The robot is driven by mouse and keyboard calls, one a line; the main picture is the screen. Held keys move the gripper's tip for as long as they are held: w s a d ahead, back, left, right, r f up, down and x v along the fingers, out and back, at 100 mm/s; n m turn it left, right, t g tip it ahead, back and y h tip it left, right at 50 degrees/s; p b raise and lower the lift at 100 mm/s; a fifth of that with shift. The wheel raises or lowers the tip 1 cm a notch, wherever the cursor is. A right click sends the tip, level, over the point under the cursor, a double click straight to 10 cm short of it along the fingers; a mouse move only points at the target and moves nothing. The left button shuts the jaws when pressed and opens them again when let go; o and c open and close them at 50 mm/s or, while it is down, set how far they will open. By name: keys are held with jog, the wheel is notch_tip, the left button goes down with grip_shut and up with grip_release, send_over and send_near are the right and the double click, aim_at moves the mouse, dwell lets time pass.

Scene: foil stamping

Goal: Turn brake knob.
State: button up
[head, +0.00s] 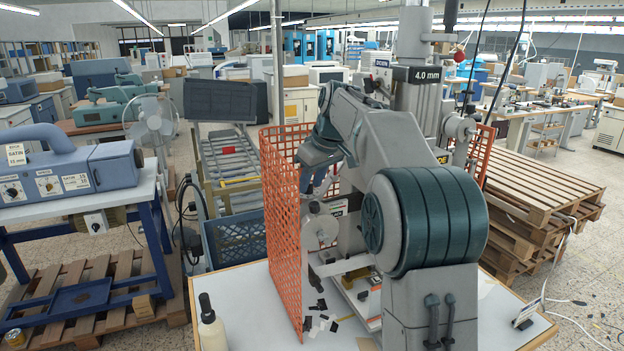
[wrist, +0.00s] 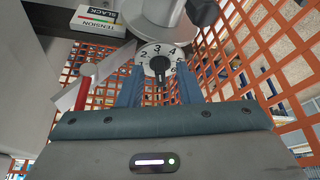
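The brake knob is a small black pointer knob (wrist: 158,66) at the centre of a white dial (wrist: 147,53) marked 2 to 6 in the wrist view. Its pointer end faces down toward my gripper. My gripper (wrist: 160,78) has its two blue fingers apart, one on each side of the knob. I see gaps between knob and fingers; whether a tip touches the dial is unclear. In the head view, my arm hides much of the stamping machine, and the knob cannot be made out.
An orange mesh guard (head: 287,230) stands left of the machine and also surrounds the dial in the wrist view (wrist: 275,50). A white label box (wrist: 97,20) reads TENSION BLACK. A red part (wrist: 82,93) is left of my fingers. A bottle (head: 211,325) stands on the table's front left.

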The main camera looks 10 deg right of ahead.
grip_shut()
jog(key=shift+a+m, duration=0.1)
jog(key=shift+m, duration=0.2)
jog(key=shift+s+a+m+t+h, duration=0.15)
jog(key=shift+m+h, duration=0.35)
jog(key=shift+m, duration=0.75)
jog(key=shift+w+a+m+t+h, duration=0.1)
jog(key=shift+m+t+h, duration=0.3)
jog(key=shift+m, duration=0.85)
grip_release()
